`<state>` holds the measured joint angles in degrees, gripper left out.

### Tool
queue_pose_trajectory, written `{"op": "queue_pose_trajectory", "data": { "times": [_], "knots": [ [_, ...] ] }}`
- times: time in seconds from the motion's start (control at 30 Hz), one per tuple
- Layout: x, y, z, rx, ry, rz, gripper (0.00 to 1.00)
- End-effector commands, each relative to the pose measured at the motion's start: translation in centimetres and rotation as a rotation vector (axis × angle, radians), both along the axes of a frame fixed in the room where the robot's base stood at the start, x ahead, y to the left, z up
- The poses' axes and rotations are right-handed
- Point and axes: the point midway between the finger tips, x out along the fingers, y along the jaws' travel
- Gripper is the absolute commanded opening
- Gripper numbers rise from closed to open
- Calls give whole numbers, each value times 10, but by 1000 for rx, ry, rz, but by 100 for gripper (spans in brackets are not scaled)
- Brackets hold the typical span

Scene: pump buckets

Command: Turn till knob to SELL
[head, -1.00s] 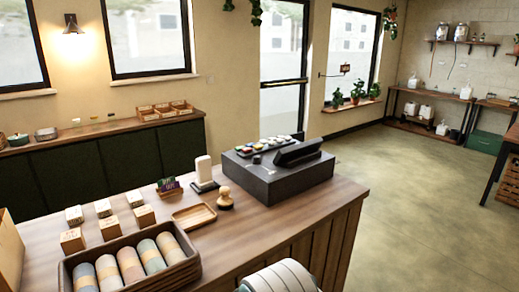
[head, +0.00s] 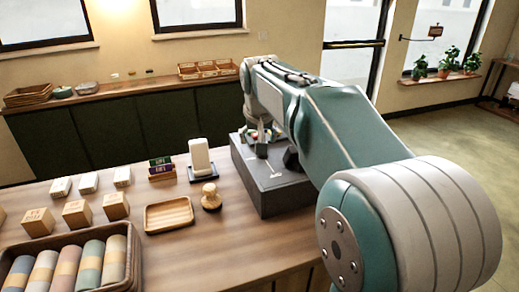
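The till (head: 272,192) is a dark grey box on the wooden counter, in the middle of the head view.
A white upright device (head: 200,157) on a dark base stands left of the till. A wooden stamp (head: 211,197), a wooden tray (head: 168,214), small boxes (head: 76,213) and a basket of rolls (head: 131,270) stand further left. A back counter (head: 110,90) lines the wall.

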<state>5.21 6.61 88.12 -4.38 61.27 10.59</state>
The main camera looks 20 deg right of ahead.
Motion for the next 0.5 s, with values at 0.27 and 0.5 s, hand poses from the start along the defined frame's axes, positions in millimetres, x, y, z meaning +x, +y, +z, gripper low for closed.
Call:
{"op": "queue_pose_trajectory", "data": {
  "times": [0.27, 0.5],
  "knots": [
    [97, -41, -34, 3, 26, -98, 85],
    [132, -66, -56, 10, 32, -141, 85]
  ]
}}
